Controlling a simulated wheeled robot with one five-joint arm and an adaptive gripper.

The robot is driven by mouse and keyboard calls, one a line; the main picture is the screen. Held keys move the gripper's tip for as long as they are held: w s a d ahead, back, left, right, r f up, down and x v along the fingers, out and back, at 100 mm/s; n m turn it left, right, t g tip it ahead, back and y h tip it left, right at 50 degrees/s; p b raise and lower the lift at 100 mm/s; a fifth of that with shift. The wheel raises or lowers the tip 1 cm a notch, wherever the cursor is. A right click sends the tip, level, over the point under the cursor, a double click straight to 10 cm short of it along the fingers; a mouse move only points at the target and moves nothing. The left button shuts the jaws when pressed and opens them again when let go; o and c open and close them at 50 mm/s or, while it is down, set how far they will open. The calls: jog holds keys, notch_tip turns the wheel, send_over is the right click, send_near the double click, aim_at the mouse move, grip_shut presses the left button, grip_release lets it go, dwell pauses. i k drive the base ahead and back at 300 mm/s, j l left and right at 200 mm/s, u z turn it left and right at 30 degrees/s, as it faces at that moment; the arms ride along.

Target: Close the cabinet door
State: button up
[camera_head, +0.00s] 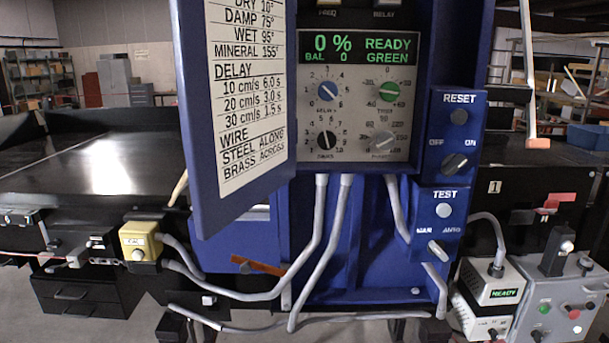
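The cabinet door (205,205) is a blue panel with a white printed chart (237,90) on its inner face. It stands open, swung out to the left of the blue cabinet (430,60). The cabinet's grey control panel (345,85) is exposed, with a green-lit display and several knobs. The door's top edge is cut off by the frame. I cannot make out my gripper in this view.
A blue switch box (457,135) sits right of the opening. Grey cables (320,235) hang below. A black conveyor (100,160) extends left, with a yellow button box (140,240) at its front. Grey control boxes (555,300) stand at lower right.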

aim_at(234, 60)
jog(key=j+z, duration=0.25)
jog(key=j, duration=0.75)
jog(key=k+j+z, duration=0.1)
jog(key=j+z, duration=0.15)
jog(key=j, duration=0.75)
